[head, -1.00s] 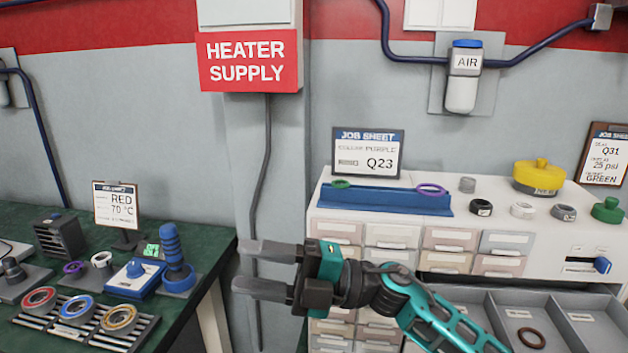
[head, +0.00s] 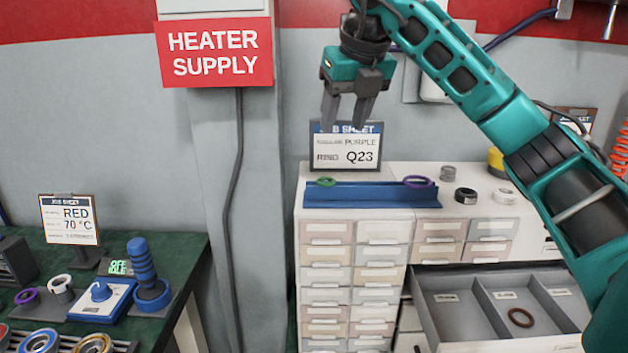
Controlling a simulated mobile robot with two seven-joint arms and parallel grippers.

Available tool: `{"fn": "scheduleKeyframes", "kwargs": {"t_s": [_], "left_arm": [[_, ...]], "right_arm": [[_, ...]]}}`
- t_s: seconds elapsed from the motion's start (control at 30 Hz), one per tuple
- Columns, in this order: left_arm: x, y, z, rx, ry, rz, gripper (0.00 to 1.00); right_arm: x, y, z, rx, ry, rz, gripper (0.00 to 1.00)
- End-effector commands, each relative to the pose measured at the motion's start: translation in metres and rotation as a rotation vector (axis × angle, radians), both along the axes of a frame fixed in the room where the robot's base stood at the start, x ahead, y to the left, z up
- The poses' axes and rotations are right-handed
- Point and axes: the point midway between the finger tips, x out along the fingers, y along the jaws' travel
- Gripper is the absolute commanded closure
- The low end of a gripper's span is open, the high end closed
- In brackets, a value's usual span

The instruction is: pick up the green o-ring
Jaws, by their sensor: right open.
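The green o-ring (head: 326,182) lies at the left end of the blue tray (head: 370,199) on top of the white drawer cabinet. A purple o-ring (head: 418,181) lies at the tray's right end. My right gripper (head: 345,124) points down with its fingers apart and empty. It is above the tray, in front of the job sheet in the picture, a little right of the green o-ring and clear of it. My left gripper is not in view.
The job sheet stand (head: 345,152) rises behind the tray. A black ring (head: 466,195) and a white ring (head: 503,197) sit right of it. An open drawer (head: 447,316) juts out below with a brown o-ring (head: 521,317). A green bench (head: 180,248) stands left.

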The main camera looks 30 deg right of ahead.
Motion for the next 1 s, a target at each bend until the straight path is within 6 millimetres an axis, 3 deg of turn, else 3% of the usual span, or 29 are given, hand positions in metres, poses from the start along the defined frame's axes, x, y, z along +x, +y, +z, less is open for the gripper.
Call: {"fn": "scheduleKeyframes", "kwargs": {"t_s": [0.33,0.57,0.83,1.0], "left_arm": [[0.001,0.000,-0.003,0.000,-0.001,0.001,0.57],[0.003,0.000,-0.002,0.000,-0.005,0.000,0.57],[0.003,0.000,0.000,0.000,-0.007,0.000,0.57],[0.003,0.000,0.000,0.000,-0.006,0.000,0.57]], "right_arm": [[0.023,-0.004,-0.055,-0.002,0.004,-0.002,0.50],[0.031,-0.004,-0.071,-0.002,0.003,0.000,0.50],[0.046,-0.004,-0.107,0.000,0.005,0.000,0.50],[0.050,-0.005,-0.116,0.000,0.002,0.001,0.50]]}}
